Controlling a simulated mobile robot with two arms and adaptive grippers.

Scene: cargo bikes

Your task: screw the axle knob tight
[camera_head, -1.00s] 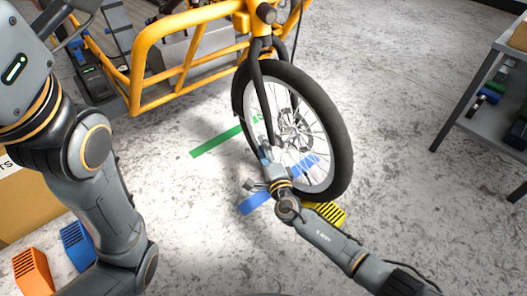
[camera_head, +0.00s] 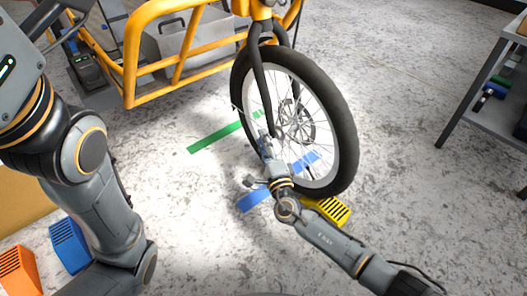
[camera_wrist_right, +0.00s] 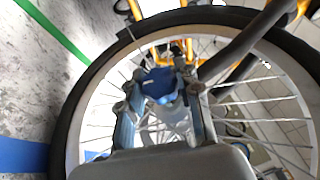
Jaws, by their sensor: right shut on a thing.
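The axle knob (camera_wrist_right: 160,85) is a blue piece at the hub of the cargo bike's front wheel (camera_head: 345,130). My right gripper (camera_head: 265,140) reaches in low beside the fork at the hub. In the right wrist view its two fingers (camera_wrist_right: 160,100) stand on either side of the knob and are shut on it. The wheel's spokes and rim show behind. The knob is too small to make out in the head view, and its thread is hidden. My left arm comes in from the left, but its gripper is not in view.
A yellow wheel block (camera_head: 328,210) stands at the tyre's foot. Blue (camera_head: 255,200) and green (camera_head: 225,133) floor stripes lie near the wheel. A grey table (camera_head: 480,110) stands at right, with clear floor between.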

